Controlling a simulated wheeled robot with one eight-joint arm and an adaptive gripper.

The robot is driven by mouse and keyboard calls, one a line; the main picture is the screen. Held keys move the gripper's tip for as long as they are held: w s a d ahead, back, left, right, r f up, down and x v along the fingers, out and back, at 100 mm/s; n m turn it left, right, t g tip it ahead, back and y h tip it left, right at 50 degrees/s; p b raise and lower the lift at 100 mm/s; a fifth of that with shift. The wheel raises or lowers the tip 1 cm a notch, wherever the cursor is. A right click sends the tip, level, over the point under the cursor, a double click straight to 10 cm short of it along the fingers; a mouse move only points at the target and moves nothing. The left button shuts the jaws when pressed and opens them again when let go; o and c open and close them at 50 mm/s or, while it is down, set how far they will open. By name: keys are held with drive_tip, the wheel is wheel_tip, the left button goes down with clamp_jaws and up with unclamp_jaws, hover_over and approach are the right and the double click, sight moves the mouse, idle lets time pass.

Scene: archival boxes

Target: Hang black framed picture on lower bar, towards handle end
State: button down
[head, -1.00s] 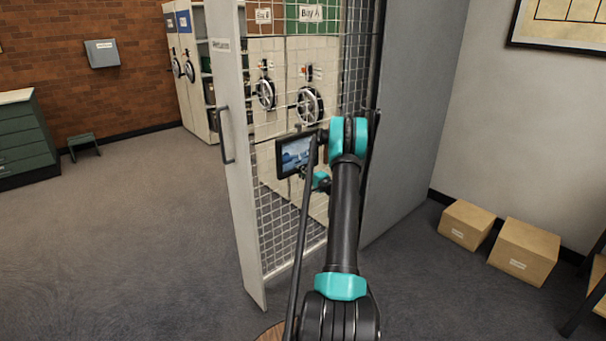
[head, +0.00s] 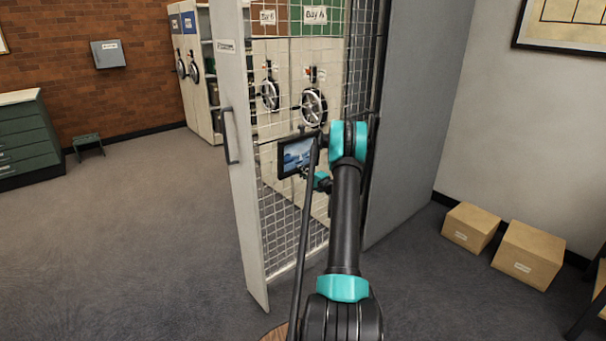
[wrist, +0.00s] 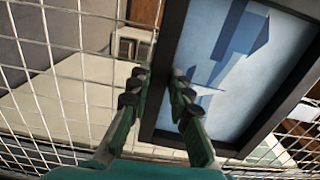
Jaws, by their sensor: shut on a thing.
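The black framed picture (head: 294,157), with a blue image, is upright in front of the mesh rack in the head view. It fills the right of the wrist view (wrist: 238,72), tilted there. My gripper (wrist: 160,88) is shut on its frame edge, one finger on each side. In the head view my gripper (head: 306,173) is at the picture's lower right, partly hidden by my arm. A thin dark horizontal bar (head: 266,141) crosses the mesh near the picture's top; I cannot tell whether they touch. The handle (head: 230,136) is on the rack's white end panel, left of the picture.
The mesh rack (head: 283,234) stands ahead, with a grey panel (head: 420,110) to its right. Wheeled cabinets (head: 312,104) show through the mesh. Two cardboard boxes (head: 527,254) lie on the floor at right. Open floor (head: 130,230) lies left of the rack.

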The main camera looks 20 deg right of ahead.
drive_tip(key=shift+x, duration=0.95)
idle(0.6)
drive_tip(key=shift+s+f, duration=0.1)
idle(0.4)
drive_tip(key=shift+f, duration=1.55)
idle(0.4)
drive_tip(key=c, duration=1.3)
unclamp_jaws()
drive_tip(key=shift+c, duration=0.2)
